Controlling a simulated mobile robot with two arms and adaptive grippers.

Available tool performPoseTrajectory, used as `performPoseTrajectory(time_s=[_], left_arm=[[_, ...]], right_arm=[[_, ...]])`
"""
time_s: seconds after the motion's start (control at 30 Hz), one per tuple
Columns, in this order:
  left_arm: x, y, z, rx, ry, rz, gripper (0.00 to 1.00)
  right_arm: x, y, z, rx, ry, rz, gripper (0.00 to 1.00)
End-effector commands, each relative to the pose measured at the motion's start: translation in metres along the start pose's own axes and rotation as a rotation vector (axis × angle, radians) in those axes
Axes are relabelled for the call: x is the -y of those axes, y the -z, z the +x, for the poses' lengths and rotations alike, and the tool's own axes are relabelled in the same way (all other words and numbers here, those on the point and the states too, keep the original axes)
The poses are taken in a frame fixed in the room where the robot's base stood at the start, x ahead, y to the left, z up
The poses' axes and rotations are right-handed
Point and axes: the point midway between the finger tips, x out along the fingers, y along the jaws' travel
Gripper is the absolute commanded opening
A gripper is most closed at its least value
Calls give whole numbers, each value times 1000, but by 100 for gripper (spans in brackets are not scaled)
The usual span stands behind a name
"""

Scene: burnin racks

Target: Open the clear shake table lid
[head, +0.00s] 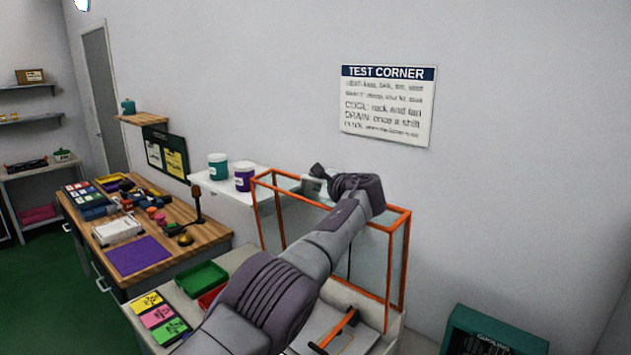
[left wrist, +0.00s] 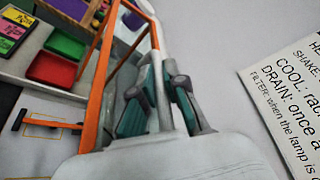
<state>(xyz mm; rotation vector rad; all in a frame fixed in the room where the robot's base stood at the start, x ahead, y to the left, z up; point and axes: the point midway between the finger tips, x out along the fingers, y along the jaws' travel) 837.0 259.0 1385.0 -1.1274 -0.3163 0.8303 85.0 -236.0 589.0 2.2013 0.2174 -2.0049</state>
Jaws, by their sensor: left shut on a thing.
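The clear shake table lid (head: 398,262) has an orange frame and clear panes. It stands upright at the back of the shake table, close to the wall. Its orange frame also shows in the left wrist view (left wrist: 97,85). My left arm reaches across the lid, and my left gripper (head: 312,185) is at its upper part. My right gripper is not in view.
A green tray (head: 202,279) and a red tray (head: 210,297) lie left of the shake table, near coloured cards (head: 158,316). Two tubs (head: 243,176) stand on a white shelf behind. A dark green bin (head: 490,333) stands at the lower right. The wall is close behind the lid.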

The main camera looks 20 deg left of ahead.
Motion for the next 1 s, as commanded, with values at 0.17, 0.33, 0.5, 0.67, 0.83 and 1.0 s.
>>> performPoseTrajectory(time_s=[0.17, 0.33, 0.5, 0.67, 0.83, 1.0], left_arm=[[-3, 2, 0, -1, -5, 2, 18], [-2, 1, 0, -1, -4, 1, 37], [-2, 1, 0, -1, -3, 1, 37], [-1, 1, -1, -1, -2, 1, 37], [-1, 2, -7, -1, 0, 0, 37], [-1, 2, -20, -1, 0, -2, 37]], right_arm=[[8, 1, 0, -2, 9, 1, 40], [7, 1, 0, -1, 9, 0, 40], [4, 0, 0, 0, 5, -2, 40], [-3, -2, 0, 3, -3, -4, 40], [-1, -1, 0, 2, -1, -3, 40], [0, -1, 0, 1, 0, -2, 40]])
